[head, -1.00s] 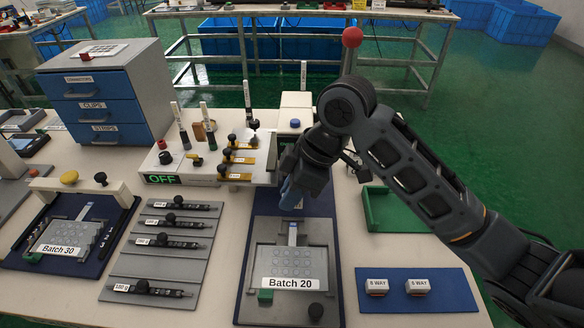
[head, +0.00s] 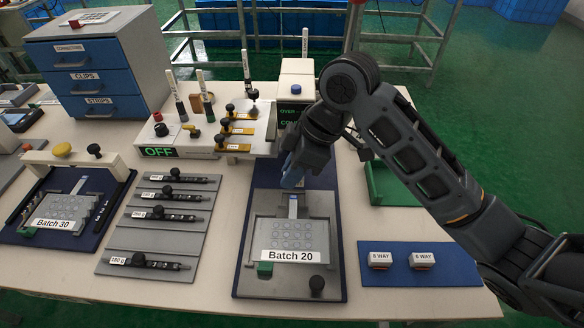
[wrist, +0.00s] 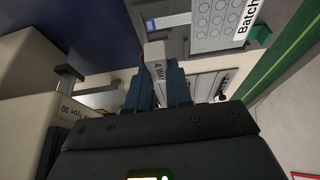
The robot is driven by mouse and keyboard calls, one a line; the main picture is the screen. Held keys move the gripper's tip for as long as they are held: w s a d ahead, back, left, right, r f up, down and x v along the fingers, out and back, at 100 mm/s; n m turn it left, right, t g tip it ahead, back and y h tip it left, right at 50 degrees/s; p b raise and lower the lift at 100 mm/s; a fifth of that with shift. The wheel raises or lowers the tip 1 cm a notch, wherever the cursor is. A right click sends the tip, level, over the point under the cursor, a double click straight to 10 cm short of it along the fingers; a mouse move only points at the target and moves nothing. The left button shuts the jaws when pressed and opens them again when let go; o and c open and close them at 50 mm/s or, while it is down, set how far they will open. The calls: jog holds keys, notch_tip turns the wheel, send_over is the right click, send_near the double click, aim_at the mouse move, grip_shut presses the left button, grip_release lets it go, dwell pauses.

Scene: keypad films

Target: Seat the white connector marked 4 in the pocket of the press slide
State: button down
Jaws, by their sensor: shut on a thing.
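My gripper (head: 291,172) hangs above the far end of the Batch 20 board, with its blue fingers pointing down. In the wrist view my gripper (wrist: 156,92) is shut on the white connector marked 4 WAY (wrist: 155,58), which sticks out past the fingertips. In the head view the fingers and arm hide this connector. I cannot make out the pocket of the press slide in either view.
The grey Batch 20 plate (head: 315,236) lies on a blue board in front of my gripper. Two white connectors (head: 380,259) sit on a blue mat (head: 455,285) at right. A green tray (head: 385,190) stands behind the mat. The switch box showing OFF (head: 190,150) is at left.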

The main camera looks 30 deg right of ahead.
aim_at(292, 199)
jog(key=shift+f+b, duration=0.9)
jog(key=shift+f, duration=0.5)
jog(key=shift+f+b, duration=1.05)
jog(key=shift+f, duration=0.1)
dwell(0.7)
jog(key=c, duration=0.9)
grip_release()
jog(key=shift+c, duration=0.2)
jog(key=shift+r, duration=0.1)
jog(key=v, duration=0.7)
jog(key=shift+r, duration=0.3)
jog(key=shift+s+d, duration=0.15)
